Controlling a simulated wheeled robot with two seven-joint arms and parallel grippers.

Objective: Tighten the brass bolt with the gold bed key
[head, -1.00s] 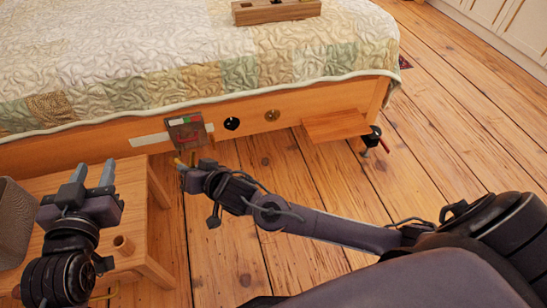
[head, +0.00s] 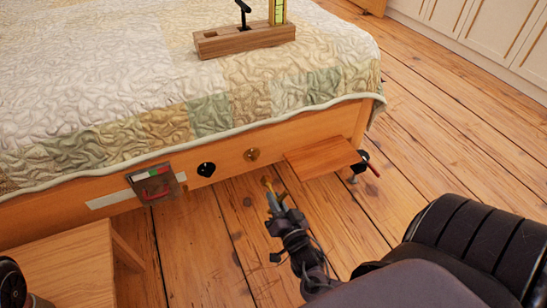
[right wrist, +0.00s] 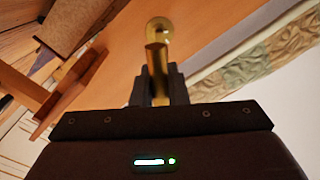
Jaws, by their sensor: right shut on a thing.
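The brass bolt (head: 252,154) is a round gold fitting on the wooden bed rail (head: 225,160), right of a black round fitting (head: 206,169). My right gripper (head: 273,201) is in front of the rail, below and slightly right of the brass bolt. It is shut on the gold bed key (head: 267,183), whose end points up towards the rail. In the head view a gap shows between key and bolt. In the right wrist view the key shaft (right wrist: 157,62) stands between the jaws, with a round brass shape beyond it; I cannot tell whether they touch. My left gripper is out of view.
A small wooden shelf (head: 322,157) juts out right of the bolt, with a red-handled clamp (head: 367,165) beside it. A coloured card (head: 153,181) is on the rail at left. A wooden block (head: 245,40) with tools stands on the quilt. A low table (head: 70,275) is at lower left.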

